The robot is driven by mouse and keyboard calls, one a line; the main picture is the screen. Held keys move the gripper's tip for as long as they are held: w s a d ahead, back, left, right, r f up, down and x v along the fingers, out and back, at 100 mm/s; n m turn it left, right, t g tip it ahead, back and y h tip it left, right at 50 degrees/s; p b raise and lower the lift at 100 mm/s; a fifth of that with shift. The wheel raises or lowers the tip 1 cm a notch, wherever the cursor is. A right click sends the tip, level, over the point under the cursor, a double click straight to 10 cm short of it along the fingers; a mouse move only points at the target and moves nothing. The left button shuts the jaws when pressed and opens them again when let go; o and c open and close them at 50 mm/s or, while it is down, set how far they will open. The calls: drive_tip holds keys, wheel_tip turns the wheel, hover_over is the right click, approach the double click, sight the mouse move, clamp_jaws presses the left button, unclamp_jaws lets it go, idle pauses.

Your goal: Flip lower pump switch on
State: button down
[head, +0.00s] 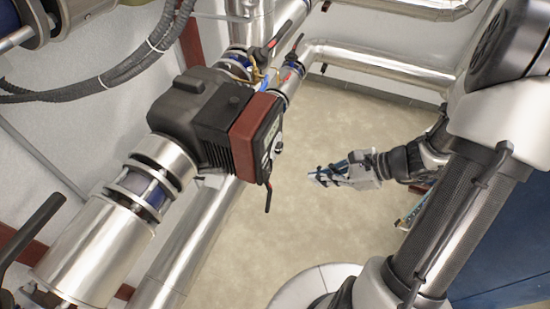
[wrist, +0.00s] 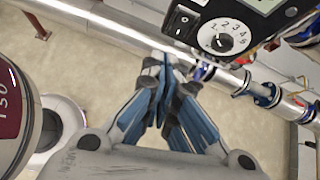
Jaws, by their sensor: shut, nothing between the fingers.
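The pump (head: 208,118) is a dark grey body with a red front section on a silver pipe in the head view. Its black front panel (wrist: 250,22) shows at the top of the wrist view. A small black rocker switch (wrist: 182,21) sits on it, left of a white numbered dial (wrist: 226,37). I cannot tell the switch's position, and it is too small to make out in the head view. My gripper (head: 316,177) is right of the pump, apart from it. In the wrist view its blue-sided fingers (wrist: 168,64) are together and empty, below the switch in the picture.
Silver pipes run along the wall and below the pump. A black lever (head: 268,197) hangs by the pump's front, and another valve handle (head: 296,46) is above it. The beige floor (head: 325,235) is open around my gripper. A blue surface (head: 510,240) stands at right.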

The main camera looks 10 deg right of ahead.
sight(268, 170)
drive_tip(key=shift+w+d+f+m+t, duration=0.2)
drive_tip(key=shift+d+f+m+t, duration=0.3)
drive_tip(key=shift+d+f+m, duration=0.5)
drive_tip(key=shift+a+f, duration=0.1)
drive_tip(key=shift+a, duration=0.1)
drive_tip(key=r+b+x, duration=0.1)
drive_tip(key=b+x, duration=0.3)
drive_tip(key=x, duration=0.9)
drive_tip(key=shift+w+a+b, duration=0.3)
drive_tip(key=shift+w+a, duration=0.15)
drive_tip(key=shift+a, duration=0.1)
drive_tip(key=shift+r, duration=0.1)
